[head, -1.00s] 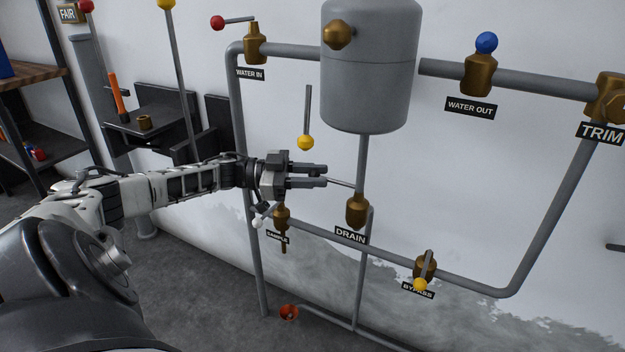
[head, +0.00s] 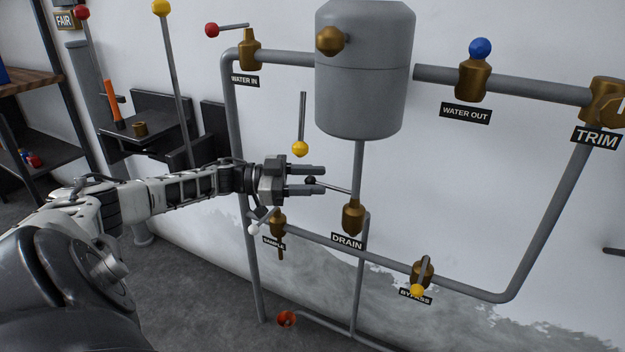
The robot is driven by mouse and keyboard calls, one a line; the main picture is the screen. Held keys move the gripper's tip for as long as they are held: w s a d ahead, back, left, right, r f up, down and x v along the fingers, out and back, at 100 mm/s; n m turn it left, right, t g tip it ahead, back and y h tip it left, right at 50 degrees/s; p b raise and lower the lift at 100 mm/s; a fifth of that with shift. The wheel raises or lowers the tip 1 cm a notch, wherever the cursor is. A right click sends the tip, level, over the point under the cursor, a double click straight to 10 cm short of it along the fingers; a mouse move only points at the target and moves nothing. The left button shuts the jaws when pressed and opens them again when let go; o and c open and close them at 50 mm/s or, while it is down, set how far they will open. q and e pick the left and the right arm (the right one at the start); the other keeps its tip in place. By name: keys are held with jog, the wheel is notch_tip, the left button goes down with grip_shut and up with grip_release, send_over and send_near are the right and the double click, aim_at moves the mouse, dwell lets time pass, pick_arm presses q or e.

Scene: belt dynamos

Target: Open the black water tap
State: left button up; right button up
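The black tap is the valve on the DRAIN pipe. Its brass body (head: 352,217) sits above the DRAIN label (head: 347,241). Its thin grey lever (head: 335,187) points left and slightly up, ending in a black ball knob (head: 311,181). My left gripper (head: 318,180) comes in from the left with its fingers parted, one above and one below the knob. A gap shows around the knob, though I cannot tell if the lower finger touches it. My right gripper is out of view.
A yellow-knobbed lever (head: 300,127) hangs just above my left gripper. The SAMPLE valve (head: 278,223) with a white knob (head: 254,229) is close below it. The grey tank (head: 362,95) is above, and the BYPASS valve (head: 422,270) is lower right.

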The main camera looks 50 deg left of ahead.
pick_arm(q)
jog(key=v, duration=1.6)
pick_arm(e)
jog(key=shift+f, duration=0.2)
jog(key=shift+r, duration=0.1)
